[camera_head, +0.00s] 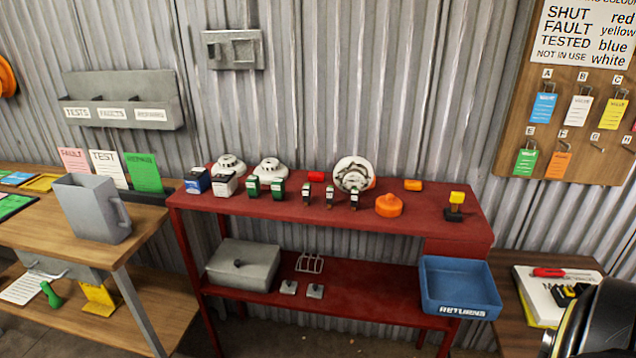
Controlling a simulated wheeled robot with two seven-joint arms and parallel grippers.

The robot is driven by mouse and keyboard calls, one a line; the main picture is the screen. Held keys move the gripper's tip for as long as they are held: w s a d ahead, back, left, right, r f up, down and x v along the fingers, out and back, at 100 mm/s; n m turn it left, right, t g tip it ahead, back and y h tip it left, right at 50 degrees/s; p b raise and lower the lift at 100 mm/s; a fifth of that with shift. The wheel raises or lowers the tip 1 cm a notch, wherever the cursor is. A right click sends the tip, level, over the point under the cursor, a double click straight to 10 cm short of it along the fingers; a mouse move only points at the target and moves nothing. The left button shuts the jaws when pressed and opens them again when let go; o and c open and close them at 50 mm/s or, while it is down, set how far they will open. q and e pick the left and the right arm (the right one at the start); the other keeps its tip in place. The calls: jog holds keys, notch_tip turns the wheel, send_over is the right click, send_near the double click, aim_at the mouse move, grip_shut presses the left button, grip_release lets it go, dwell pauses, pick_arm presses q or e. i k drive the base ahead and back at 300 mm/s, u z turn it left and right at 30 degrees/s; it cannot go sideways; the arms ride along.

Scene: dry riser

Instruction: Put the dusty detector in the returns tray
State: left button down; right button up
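Three white round detectors stand at the back of the red bench. Two sit flat, a left one (228,164) and a middle one (270,171). The third detector (354,174) is propped upright, its face toward me, with dark grey marks on it that look like dirt. I cannot tell for certain from this view which one is dusty. The blue returns tray (461,308), labelled RETURNS, is at the bench's lower right front and looks empty. Neither of my grippers shows in the picture.
The red bench (420,217) also holds small green-and-white blocks (278,190), an orange dome (389,205) and a yellow-topped black item (455,204). A grey box (243,265) sits on the lower shelf. A large dark rounded shape fills the bottom right corner.

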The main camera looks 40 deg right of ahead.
aim_at(454, 292)
jog(key=u, duration=0.05)
jog(key=i, duration=1.1)
jog(key=z, duration=1.05)
jog(key=i, duration=0.75)
jog(key=z, duration=0.8)
